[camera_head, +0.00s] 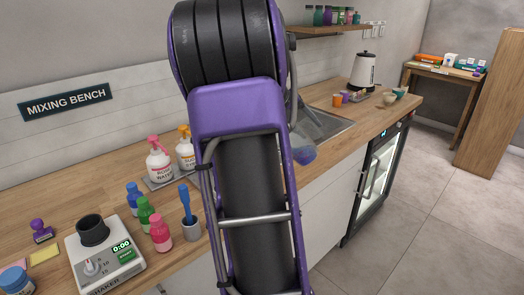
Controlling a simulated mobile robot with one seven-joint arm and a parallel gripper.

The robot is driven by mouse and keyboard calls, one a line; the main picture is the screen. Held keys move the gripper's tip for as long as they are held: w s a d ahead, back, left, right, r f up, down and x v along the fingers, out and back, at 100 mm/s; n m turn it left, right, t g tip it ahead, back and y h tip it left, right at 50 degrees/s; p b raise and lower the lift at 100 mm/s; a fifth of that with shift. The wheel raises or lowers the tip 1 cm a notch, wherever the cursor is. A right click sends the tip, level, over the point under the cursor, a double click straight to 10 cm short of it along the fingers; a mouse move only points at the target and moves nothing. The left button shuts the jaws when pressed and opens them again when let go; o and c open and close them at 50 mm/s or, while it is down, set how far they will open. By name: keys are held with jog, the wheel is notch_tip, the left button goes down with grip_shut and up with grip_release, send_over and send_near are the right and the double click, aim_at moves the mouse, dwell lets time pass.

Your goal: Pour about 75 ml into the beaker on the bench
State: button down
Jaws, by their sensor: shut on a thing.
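A clear container (312,124) shows just right of my arm, in front of the sink. It looks tilted, with blue-purple liquid (303,155) at its lower end. My purple and black arm fills the middle of the view and covers part of the container. My gripper is hidden behind the arm, so I cannot see what holds the container. I cannot make out a beaker on the wooden bench (110,195); part of the bench is behind my arm.
A shaker (112,262) with a black cup, small coloured bottles (160,233), a blue tool in a grey pot (191,230) and two spray bottles (158,160) stand left of my arm. A kettle (363,71) and small cups (338,99) stand beyond the sink (328,133).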

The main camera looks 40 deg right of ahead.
jog(key=shift+f, duration=0.45)
jog(key=shift+s+d+f+t+y, duration=0.25)
jog(key=shift+t+y, duration=0.15)
jog(key=shift+f, duration=0.1)
dwell(1.2)
jog(key=shift+s+d+f+t+y, duration=0.2)
jog(key=shift+s+d+f, duration=0.15)
jog(key=shift+f, duration=0.3)
jog(key=shift+s+d+f+t+y, duration=0.2)
jog(key=shift+s+d+f, duration=0.15)
jog(key=shift+f, duration=0.3)
jog(key=s+d+f+m+t+y+p, duration=0.1)
jog(key=s+d+f+t+y, duration=0.2)
jog(key=s+f+t, duration=0.1)
jog(key=shift+d+f+y+p, duration=0.2)
jog(key=shift+f+y+p, duration=0.2)
jog(key=shift+f, duration=0.25)
